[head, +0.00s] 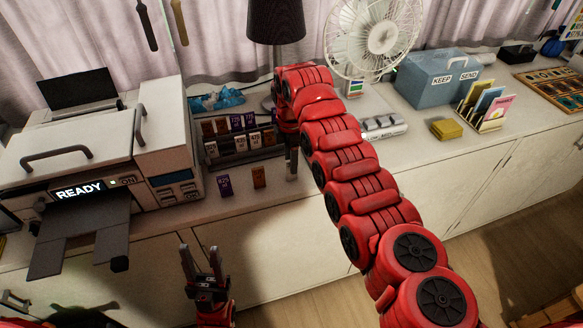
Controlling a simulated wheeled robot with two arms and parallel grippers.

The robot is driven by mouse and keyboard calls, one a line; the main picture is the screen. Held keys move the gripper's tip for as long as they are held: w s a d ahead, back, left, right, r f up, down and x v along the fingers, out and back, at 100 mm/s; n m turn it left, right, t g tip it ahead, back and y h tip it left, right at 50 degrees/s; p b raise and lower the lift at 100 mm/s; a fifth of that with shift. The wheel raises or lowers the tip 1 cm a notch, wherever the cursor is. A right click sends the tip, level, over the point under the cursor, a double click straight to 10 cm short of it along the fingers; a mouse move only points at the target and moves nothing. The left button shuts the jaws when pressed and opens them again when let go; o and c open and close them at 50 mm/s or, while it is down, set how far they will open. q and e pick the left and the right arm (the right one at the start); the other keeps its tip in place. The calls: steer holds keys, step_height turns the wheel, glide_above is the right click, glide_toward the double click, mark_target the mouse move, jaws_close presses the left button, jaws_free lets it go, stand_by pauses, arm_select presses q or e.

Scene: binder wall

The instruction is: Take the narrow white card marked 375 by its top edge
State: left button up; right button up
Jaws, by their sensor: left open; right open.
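A dark rack (227,158) on the counter holds two rows of small cards. The back row has brown and purple cards. The front row has white cards (239,143), several of them, with dark print too small to read surely, so I cannot tell which is marked 375. My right gripper (291,168) points down at the right end of the rack, apart from the white cards; its fingers are seen nearly edge-on and it is open and empty. My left gripper (201,262) is open and empty, low in front of the counter.
A printer (75,150) reading READY is at left. A dark lamp (275,22) and a white fan (372,38) stand behind. A blue box (430,82) and yellow block (447,129) are right.

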mark_target(292, 179)
steer(key=shift+f+p, duration=0.25)
steer(key=shift+p, duration=0.1)
step_height(292, 179, down, 2)
steer(key=shift+f+p, duration=0.15)
steer(key=shift+p, duration=0.85)
steer(key=shift+f+b, duration=0.5)
steer(key=shift+f, duration=0.3)
steer(key=shift+w+f, duration=0.1)
steer(key=shift+f, duration=0.35)
jaws_close()
